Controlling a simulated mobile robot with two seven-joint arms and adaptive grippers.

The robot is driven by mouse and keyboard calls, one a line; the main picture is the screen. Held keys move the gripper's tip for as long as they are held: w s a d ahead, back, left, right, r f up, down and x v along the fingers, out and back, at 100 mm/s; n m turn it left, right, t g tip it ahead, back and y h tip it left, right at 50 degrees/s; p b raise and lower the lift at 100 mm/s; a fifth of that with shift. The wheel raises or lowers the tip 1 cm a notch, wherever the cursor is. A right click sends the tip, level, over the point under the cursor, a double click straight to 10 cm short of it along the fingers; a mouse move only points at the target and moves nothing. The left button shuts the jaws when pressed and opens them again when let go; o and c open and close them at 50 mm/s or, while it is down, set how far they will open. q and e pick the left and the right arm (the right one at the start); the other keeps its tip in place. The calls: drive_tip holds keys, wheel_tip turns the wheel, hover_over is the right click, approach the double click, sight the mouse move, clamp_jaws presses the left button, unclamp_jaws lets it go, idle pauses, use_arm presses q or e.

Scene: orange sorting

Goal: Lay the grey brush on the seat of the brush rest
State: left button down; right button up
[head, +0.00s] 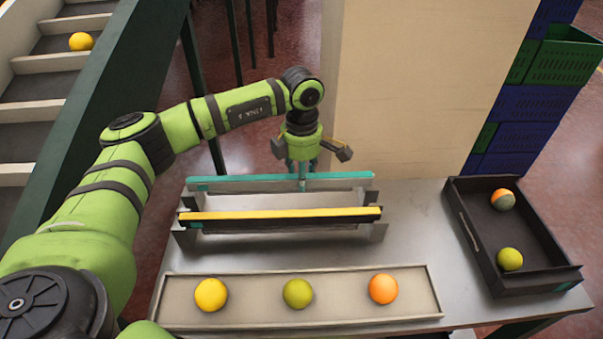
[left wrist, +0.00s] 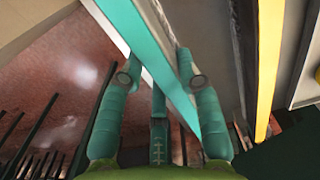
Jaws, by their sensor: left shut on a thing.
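A long bar with a teal top (head: 240,182), which I take to be the grey brush, lies crosswise at the back of the table. In the left wrist view its teal top (left wrist: 150,55) runs between my fingers, with grey along its side. My left gripper (head: 302,176) points down and is shut on this bar near its middle right. The brush rest appears to be the grey metal frame (head: 378,232) with upright end plates. The bar is at its rear side; whether it touches the seat I cannot tell. My right gripper is not in view.
A yellow-topped bar (head: 280,214) lies parallel in front. A shallow tray (head: 340,318) with three fruits is at the table's front. A dark tray (head: 477,255) with two fruits is at the right. A beige panel (head: 400,90) stands behind the table (head: 425,215).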

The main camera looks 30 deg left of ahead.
use_arm(q)
drive_tip(key=shift+f, duration=0.15)
drive_tip(key=shift+f+b, duration=0.45)
drive_tip(key=shift+b, duration=0.1)
drive_tip(key=c, duration=0.8)
unclamp_jaws()
wheel_tip(320, 180, up, 12)
drive_tip(key=shift+r, duration=0.15)
